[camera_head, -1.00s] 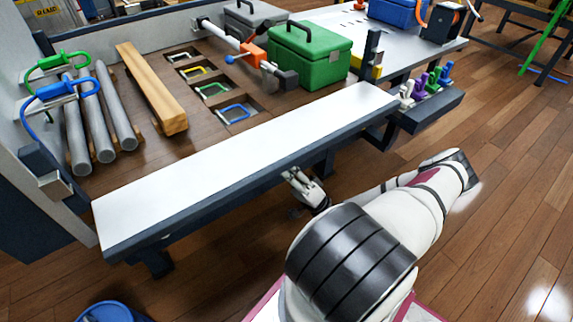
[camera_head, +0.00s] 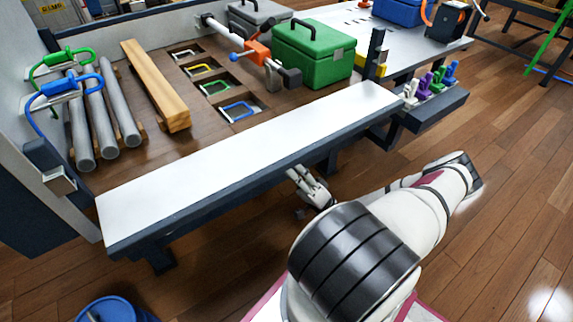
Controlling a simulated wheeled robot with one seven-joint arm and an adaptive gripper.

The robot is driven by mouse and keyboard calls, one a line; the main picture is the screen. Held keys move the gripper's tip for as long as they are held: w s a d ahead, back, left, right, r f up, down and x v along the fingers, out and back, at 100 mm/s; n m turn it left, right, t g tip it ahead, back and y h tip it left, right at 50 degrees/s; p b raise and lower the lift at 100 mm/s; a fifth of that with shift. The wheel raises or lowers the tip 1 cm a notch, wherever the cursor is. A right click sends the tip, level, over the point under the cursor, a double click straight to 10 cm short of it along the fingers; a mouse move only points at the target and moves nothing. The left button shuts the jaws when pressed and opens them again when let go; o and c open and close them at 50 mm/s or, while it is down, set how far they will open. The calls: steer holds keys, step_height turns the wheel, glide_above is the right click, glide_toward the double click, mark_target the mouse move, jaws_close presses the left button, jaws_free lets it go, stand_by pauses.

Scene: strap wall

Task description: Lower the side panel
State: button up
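The side panel (camera_head: 250,145) is a long white board with a dark frame edge. It runs along the near side of the wooden load bed, white face up. Its exact tilt is hard to judge. My gripper (camera_head: 303,180) is just beyond my arm, at the dark outer edge of the panel, around the middle of its length. The fingers overlap the panel's lower edge in the picture. Whether they touch it, and how far they are apart, I cannot tell. A latch-like block (camera_head: 60,181) is on the post at the panel's left end, and a dark post (camera_head: 375,52) stands at its right end.
On the bed (camera_head: 205,130) lie grey pipes (camera_head: 105,118), a wooden beam (camera_head: 155,85) and a green toolbox (camera_head: 313,55). A rack with coloured clips (camera_head: 432,82) juts out at right. A blue barrel (camera_head: 108,309) stands at lower left. Floor (camera_head: 510,130) at right is clear.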

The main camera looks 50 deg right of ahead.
steer(key=v, duration=1)
steer(key=shift+s+f, duration=0.25)
steer(key=shift+d, duration=0.1)
